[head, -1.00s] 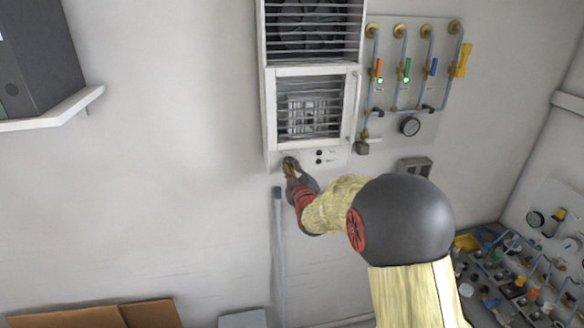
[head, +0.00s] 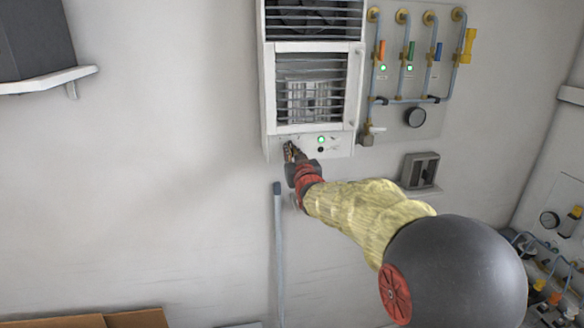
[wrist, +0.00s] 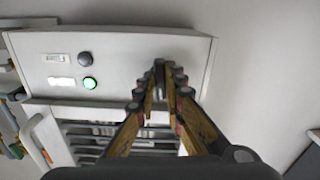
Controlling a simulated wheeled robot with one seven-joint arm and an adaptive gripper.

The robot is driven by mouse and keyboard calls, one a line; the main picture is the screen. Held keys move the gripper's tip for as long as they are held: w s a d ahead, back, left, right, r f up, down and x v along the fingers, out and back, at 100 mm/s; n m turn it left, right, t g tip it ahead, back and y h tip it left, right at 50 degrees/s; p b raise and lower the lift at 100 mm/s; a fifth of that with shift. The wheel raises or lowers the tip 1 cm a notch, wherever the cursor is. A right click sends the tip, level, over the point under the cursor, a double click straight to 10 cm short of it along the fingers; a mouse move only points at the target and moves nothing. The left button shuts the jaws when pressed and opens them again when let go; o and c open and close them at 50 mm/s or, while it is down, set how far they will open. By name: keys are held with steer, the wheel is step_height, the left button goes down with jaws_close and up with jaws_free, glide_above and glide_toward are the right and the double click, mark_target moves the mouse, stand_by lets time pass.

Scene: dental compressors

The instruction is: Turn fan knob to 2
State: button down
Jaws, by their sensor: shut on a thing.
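The white fan unit (head: 268,100) is on the wall, with a control panel (head: 338,148) along its lower edge. My gripper (head: 289,147) is at the left part of this panel. In the wrist view, where the panel appears upside down, my gripper (wrist: 160,82) has its fingers closed in at the panel face. It is shut on the fan knob, which the fingertips mostly hide; its pointer and setting cannot be read. Beside it are a lit green indicator (wrist: 90,83) and a dark round button (wrist: 85,58), each with a small label.
A pipe board with coloured valve handles and a gauge (head: 415,117) is right of the unit. A grey wall box (head: 419,170) sits below it. A thin grey pipe (head: 279,240) runs down below the gripper. A shelf (head: 45,82) is at upper left.

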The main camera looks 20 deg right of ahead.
steer(key=shift+m+b, duration=4.55)
steer(key=shift+m, duration=0.45)
steer(key=c, duration=1.9)
jaws_free()
steer(key=s, duration=0.4)
steer(key=s+a, duration=0.1)
steer(key=s, duration=0.2)
steer(key=s+a, duration=0.1)
steer(key=s, duration=0.3)
steer(key=shift+s+a, duration=0.2)
steer(key=shift+s, duration=0.15)
